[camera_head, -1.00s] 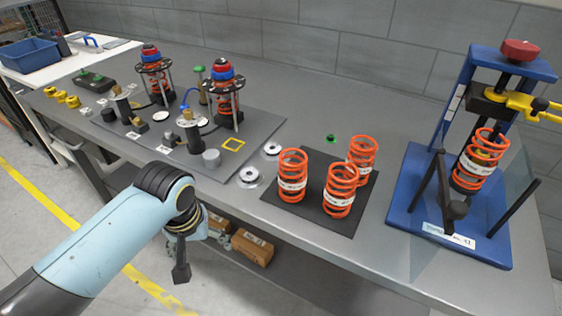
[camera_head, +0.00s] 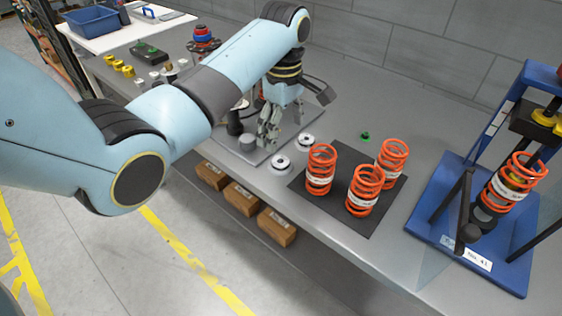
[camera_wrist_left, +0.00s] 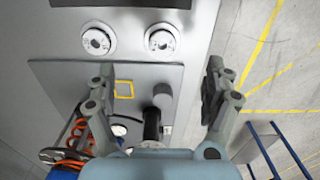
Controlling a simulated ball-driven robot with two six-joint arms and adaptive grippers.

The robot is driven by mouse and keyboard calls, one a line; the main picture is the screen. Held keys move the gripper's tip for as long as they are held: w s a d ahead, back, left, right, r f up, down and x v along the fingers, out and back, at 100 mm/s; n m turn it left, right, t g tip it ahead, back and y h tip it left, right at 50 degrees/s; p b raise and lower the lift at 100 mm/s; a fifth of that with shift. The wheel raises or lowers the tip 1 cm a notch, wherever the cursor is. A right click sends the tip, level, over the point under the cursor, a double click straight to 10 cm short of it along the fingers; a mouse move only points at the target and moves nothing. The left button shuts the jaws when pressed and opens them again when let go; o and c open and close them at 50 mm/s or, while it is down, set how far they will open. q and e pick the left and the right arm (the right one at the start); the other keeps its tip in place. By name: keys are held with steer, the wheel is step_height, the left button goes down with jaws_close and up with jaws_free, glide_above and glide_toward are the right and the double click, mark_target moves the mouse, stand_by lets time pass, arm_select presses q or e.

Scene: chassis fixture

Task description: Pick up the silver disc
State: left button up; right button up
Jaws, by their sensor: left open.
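Two silver discs with dark centres lie flat on the bench. One silver disc (camera_head: 280,163) is close to the bench's front edge. The other disc (camera_head: 305,142) lies farther back. In the left wrist view the front disc (camera_wrist_left: 161,40) and the rear disc (camera_wrist_left: 98,40) show at the top, beyond the fingertips. My left gripper (camera_head: 281,126) is open and empty, pointing down above the grey fixture plate, to the left of the discs. In the left wrist view its fingers (camera_wrist_left: 160,76) stand wide apart. My right gripper is not seen.
A grey cylinder (camera_head: 247,142) stands on the fixture plate (camera_wrist_left: 60,80), near my gripper. Several orange springs (camera_head: 362,190) stand on a black mat (camera_head: 310,203) to the right. A blue press (camera_head: 425,209) stands beyond them. My arm hides part of the plate.

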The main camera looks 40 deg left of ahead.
mark_target(282, 162)
arm_select(q)
step_height(282, 162, down, 9)
steer(key=shift+s+f, duration=0.15)
steer(key=shift+f, duration=0.05)
steer(key=c, duration=1.4)
steer(key=shift+o, duration=0.2)
steer(key=shift+r, duration=0.1)
